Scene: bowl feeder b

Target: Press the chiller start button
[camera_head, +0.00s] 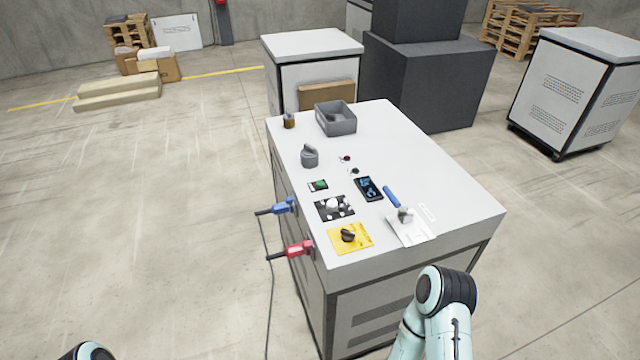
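A white-topped machine cabinet (440,180) stands in front of me with controls on its top. A small green button (353,171) and a small dark red one (346,158) sit nearer the middle. I cannot read any label, so I cannot tell which is the chiller start button. One link of my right arm shows at the bottom right, and a small piece of my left arm at the bottom left. Neither gripper is in view.
The top also holds a grey bin (335,119), a grey knob (309,156), a dark display (369,189), a black-and-white panel (334,208), a yellow rotary switch plate (350,238) and a blue-handled lever (392,197). Blue (284,206) and red (300,249) plugs stick out left.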

